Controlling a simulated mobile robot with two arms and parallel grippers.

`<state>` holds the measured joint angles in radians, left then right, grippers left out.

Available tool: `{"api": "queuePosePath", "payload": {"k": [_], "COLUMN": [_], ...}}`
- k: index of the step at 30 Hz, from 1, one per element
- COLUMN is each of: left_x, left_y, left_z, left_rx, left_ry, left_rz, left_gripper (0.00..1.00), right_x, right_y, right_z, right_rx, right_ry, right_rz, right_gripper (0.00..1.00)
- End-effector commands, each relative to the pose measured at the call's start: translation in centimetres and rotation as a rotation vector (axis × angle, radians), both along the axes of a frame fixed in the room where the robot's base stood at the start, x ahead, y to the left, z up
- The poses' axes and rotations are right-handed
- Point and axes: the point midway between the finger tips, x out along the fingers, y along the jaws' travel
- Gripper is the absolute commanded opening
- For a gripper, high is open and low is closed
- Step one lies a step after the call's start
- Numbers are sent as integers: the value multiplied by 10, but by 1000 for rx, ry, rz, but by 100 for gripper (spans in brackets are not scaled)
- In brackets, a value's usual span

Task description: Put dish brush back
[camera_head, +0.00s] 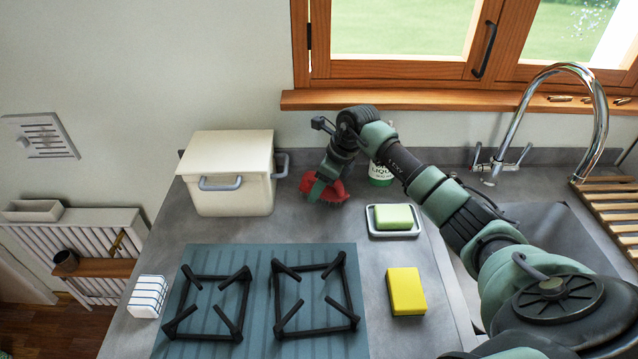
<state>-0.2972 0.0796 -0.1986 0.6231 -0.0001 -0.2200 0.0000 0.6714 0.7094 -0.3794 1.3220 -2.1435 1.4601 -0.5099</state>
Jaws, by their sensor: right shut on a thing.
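My right arm reaches in from the right across the counter, and its right gripper (318,183) points down near the back of the counter, just right of the cream box. The gripper is shut on a red thing, which looks like the dish brush (336,194). Only its red part shows; the rest is hidden by the gripper. It is at or just above the counter top; I cannot tell whether it touches. My left gripper is not in view.
The cream box (232,165) with grey handles stands left of the gripper. A bottle of liquid (381,175) stands behind my arm. A green soap on a dish (394,217), a yellow sponge (406,291), the hob (262,335), a striped cloth (147,297), the sink (548,240) and tap (597,110) surround it.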

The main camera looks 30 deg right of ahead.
Motion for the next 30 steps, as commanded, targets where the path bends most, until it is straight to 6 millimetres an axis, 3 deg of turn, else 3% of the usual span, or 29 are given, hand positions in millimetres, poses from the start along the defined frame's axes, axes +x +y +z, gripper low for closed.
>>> {"api": "queuePosePath", "payload": {"k": [9, 10, 12, 24, 30], "left_x": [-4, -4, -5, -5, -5], "left_y": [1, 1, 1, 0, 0], "left_z": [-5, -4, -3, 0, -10], "left_rx": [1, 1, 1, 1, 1], "left_ry": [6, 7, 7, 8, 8], "left_rz": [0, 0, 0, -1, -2], "left_gripper": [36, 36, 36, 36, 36], "right_x": [1, 0, 0, 0, -10], "right_y": [-1, -1, 0, -1, -10], "right_z": [-3, -3, -2, 4, 34], "right_rx": [-1, -1, -1, 0, -4], "right_ry": [-2, -2, -2, -4, -7], "right_rz": [0, -1, -1, 0, -1], "right_gripper": [3, 52, 68, 68, 68]}}
